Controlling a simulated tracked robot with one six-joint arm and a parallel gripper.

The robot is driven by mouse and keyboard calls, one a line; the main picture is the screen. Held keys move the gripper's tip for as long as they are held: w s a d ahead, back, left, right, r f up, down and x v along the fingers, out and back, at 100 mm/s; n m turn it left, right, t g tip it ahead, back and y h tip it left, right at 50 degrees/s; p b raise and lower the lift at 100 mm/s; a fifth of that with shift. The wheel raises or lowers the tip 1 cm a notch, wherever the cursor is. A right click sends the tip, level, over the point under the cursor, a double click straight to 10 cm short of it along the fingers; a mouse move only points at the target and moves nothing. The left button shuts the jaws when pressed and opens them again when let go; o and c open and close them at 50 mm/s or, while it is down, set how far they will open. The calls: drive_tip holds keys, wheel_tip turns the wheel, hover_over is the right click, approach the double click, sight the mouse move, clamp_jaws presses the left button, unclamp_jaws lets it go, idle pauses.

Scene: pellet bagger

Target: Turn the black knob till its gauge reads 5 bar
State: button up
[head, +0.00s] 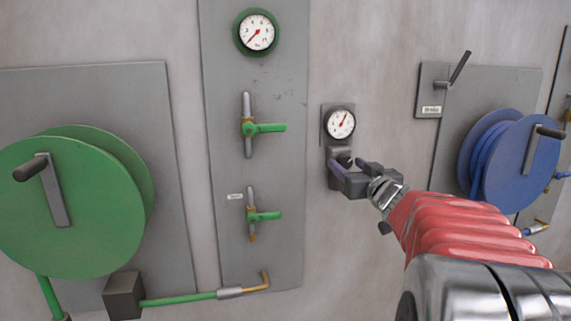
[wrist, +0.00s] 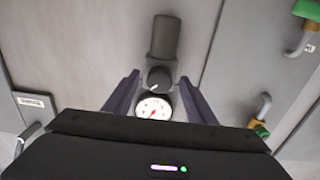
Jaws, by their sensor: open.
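The black knob (head: 345,158) sits on a small grey block on the wall, just below its round white gauge (head: 341,123). The gauge's red needle points up and slightly right in the head view; its numbers are too small to read. My gripper (head: 347,162) is open at the knob, one finger to each side of it. In the wrist view the knob (wrist: 158,78) and the gauge (wrist: 153,107) show between the two spread fingers (wrist: 159,84). I cannot tell whether either finger touches the knob.
A tall grey panel left of the knob carries a green-rimmed gauge (head: 256,33) and two green-handled valves (head: 265,128) (head: 265,216). A green hose reel (head: 75,215) is far left, a blue one (head: 525,165) right, near a lever (head: 460,66). Bare wall surrounds the knob.

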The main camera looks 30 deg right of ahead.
drive_tip(key=shift+w+d, duration=0.1)
drive_tip(key=shift+w, duration=0.2)
drive_tip(key=shift+c, duration=0.2)
drive_tip(key=c, duration=1)
drive_tip(key=shift+n, duration=2.9)
drive_tip(key=o, duration=1)
